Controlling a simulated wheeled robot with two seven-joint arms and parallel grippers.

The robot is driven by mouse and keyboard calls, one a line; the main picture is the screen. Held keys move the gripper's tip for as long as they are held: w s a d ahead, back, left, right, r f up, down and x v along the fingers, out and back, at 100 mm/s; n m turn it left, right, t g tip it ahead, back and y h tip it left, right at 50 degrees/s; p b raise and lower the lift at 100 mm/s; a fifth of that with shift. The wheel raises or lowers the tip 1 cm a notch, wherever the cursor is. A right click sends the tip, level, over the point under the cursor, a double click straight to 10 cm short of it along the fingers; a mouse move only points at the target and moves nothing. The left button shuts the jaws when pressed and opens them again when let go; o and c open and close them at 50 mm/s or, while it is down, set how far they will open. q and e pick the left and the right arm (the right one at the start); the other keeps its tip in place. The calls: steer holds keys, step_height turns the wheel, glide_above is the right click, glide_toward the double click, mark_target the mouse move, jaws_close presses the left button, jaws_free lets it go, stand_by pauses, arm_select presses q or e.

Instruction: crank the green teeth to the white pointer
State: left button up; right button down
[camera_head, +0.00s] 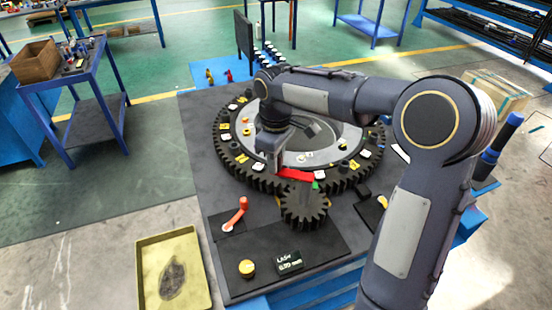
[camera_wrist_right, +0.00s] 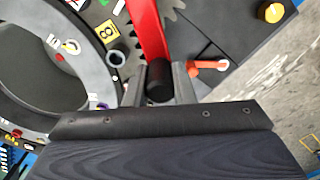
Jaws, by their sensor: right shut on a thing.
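A small dark pinion gear (camera_head: 303,210) meshes with the near edge of the large toothed ring (camera_head: 236,172). A red crank arm (camera_head: 295,174) lies over the pinion and runs left to my right gripper (camera_head: 272,163). A small green patch (camera_head: 316,185) shows at the pinion's far side, by the arm's right end. In the wrist view the red crank arm (camera_wrist_right: 148,30) runs up from a black knob (camera_wrist_right: 159,82). My right gripper (camera_wrist_right: 160,88) is shut with its fingers on either side of this knob. I cannot make out the white pointer for certain. My left gripper is not in view.
An orange-red lever (camera_head: 240,213) stands left of the pinion, and a yellow button (camera_head: 246,268) and a small display (camera_head: 289,262) are in front. A yellow tray (camera_head: 148,255) lies at the front left. Numbered yellow and white tags sit around the ring.

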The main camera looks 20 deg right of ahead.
steer(key=shift+s+a+n, duration=0.35)
steer(key=shift+s+n, duration=0.1)
steer(key=shift+n, duration=0.45)
steer(key=s+n, duration=0.1)
steer(key=n, duration=0.1)
steer(key=s+a+n, duration=0.1)
steer(key=shift+s+a+n+p, duration=0.1)
steer(key=shift+s+n+p, duration=0.2)
steer(key=shift+s+n, duration=0.1)
steer(key=c, duration=1.2)
jaws_free()
steer(key=shift+w, duration=0.1)
steer(key=shift+r, duration=0.1)
step_height(320, 180, up, 8)
steer(key=shift+f, duration=0.2)
